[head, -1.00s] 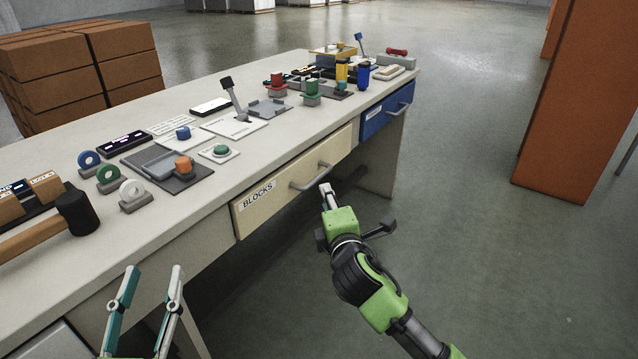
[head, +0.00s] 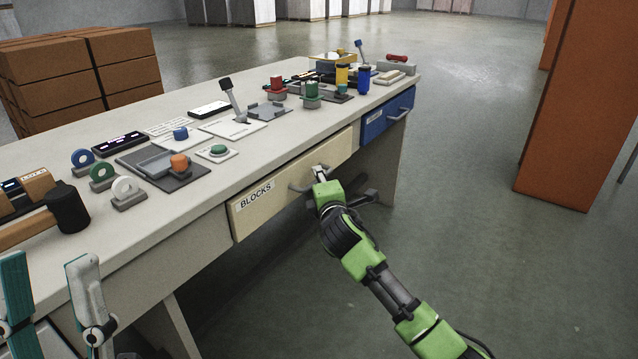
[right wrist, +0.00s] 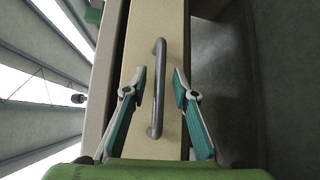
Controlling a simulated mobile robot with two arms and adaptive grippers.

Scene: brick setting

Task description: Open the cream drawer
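The cream drawer (head: 238,217), labelled BLOCKS, sits shut in the front of the workbench. Its grey bar handle (head: 296,188) is partly covered by my right gripper (head: 319,170) in the head view. In the right wrist view the handle (right wrist: 158,88) stands between the two open fingers of the right gripper (right wrist: 158,82), with a gap on each side, on the cream drawer front (right wrist: 172,25). My left gripper (head: 52,268) is at the lower left in front of the bench, its fingers spread apart and empty.
A blue drawer (head: 376,118) is right of the cream one. The workbench top (head: 60,160) carries buttons, rings, a lever and a mallet (head: 70,210). An orange pillar (head: 565,110) stands at the right. The floor before the bench is clear.

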